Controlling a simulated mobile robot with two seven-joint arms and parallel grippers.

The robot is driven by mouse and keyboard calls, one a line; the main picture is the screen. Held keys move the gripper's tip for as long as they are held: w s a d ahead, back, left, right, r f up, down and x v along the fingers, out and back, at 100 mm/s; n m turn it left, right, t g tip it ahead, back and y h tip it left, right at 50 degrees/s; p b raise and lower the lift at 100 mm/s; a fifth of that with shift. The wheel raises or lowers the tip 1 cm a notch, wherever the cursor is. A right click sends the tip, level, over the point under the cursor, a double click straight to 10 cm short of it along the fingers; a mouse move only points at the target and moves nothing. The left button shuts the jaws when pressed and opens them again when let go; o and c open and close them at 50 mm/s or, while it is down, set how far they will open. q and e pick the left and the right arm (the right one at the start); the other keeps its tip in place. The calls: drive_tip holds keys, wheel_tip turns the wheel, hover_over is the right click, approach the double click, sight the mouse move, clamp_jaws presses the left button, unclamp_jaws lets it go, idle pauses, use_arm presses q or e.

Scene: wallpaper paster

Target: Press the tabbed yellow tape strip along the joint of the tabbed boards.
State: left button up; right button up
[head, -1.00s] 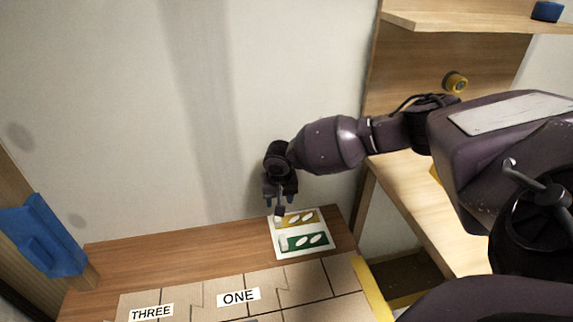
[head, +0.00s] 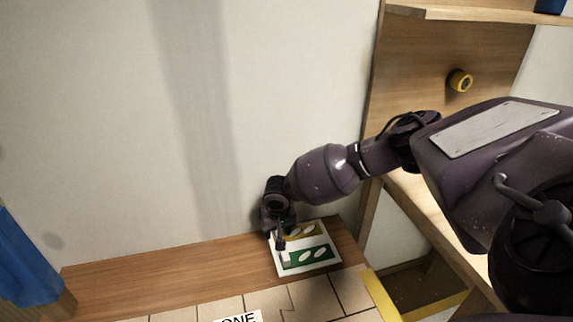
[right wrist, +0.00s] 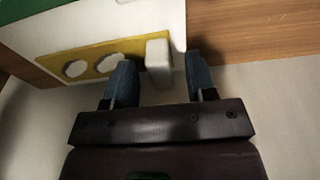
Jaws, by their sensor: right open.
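The yellow tape strip (head: 316,236) lies on a white card on the wooden ledge, partly behind my right gripper (head: 280,240) in the head view. In the right wrist view the yellow strip (right wrist: 82,55) has two white ovals and a raised white tab (right wrist: 158,60) at its end. My right gripper (right wrist: 160,76) is open, its blue-grey fingers on either side of the tab with gaps visible. My left gripper is not in view.
A green strip (head: 305,258) with a white tab lies on the same card (head: 333,258), nearer the boards. A blue object (head: 25,260) stands at the left. The ledge left of the card is clear.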

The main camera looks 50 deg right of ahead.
drive_tip(key=shift+r, duration=0.1)
clamp_jaws()
drive_tip(key=shift+r, duration=0.1)
